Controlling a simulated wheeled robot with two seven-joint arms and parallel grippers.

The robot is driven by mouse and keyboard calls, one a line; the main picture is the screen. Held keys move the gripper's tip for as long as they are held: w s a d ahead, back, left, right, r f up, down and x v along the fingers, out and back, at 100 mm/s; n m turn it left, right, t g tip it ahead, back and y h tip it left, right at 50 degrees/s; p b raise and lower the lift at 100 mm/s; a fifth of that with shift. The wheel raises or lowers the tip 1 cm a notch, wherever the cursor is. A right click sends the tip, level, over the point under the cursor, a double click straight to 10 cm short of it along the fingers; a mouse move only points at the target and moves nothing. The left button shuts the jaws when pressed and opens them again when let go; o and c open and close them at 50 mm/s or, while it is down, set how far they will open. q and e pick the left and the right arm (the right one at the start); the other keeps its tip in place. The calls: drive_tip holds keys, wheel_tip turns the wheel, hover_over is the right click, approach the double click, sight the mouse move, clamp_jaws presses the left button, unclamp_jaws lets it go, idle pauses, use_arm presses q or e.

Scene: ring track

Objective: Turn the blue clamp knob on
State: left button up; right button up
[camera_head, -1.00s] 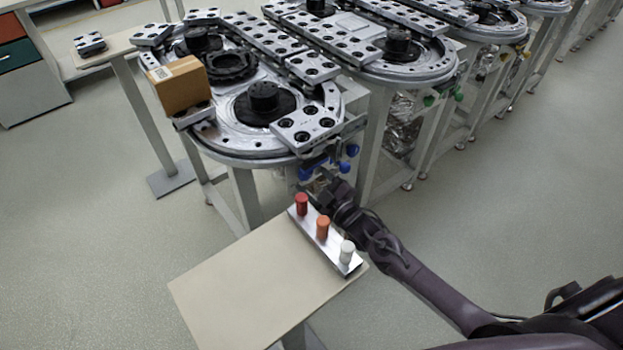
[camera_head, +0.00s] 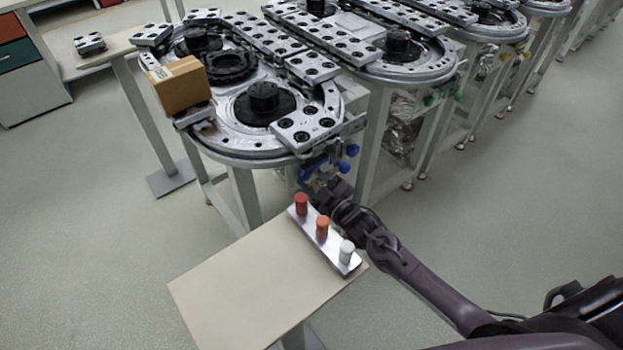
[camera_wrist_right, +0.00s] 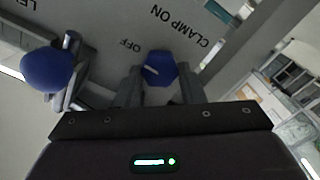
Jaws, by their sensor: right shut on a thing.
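The blue clamp knob (camera_wrist_right: 160,68) is in the right wrist view, on a grey panel with the printed words CLAMP ON and OFF. A pale mark on its face points to the left of the picture, nearer to OFF than to ON. My right gripper (camera_wrist_right: 160,84) has a finger on each side of the knob and is shut on it. In the head view my right gripper (camera_head: 318,182) reaches under the edge of the nearest ring track (camera_head: 245,152); the fingers and knob are hard to make out there. My left gripper is not in view.
A round blue knob (camera_wrist_right: 47,70) stands left of the gripper in the wrist view. A beige table (camera_head: 250,285) in front holds a metal strip with red (camera_head: 301,204), orange (camera_head: 322,228) and white (camera_head: 347,251) pegs, close to my right arm. A cardboard box (camera_head: 181,86) sits on the track.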

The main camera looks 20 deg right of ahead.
drive_tip(key=m+p, duration=0.1)
drive_tip(key=m, duration=0.3)
drive_tip(key=m+p, duration=0.1)
drive_tip(key=m, duration=0.3)
drive_tip(key=shift+r+m, duration=0.1)
drive_tip(key=shift+m, duration=0.3)
drive_tip(key=m+p, duration=0.1)
drive_tip(key=m, duration=0.3)
drive_tip(key=shift+m, duration=0.3)
drive_tip(key=shift+d+m+p, duration=0.1)
drive_tip(key=shift+m+p, duration=0.65)
drive_tip(key=shift+m, duration=1.45)
drive_tip(key=o, duration=1)
drive_tip(key=shift+s, duration=0.1)
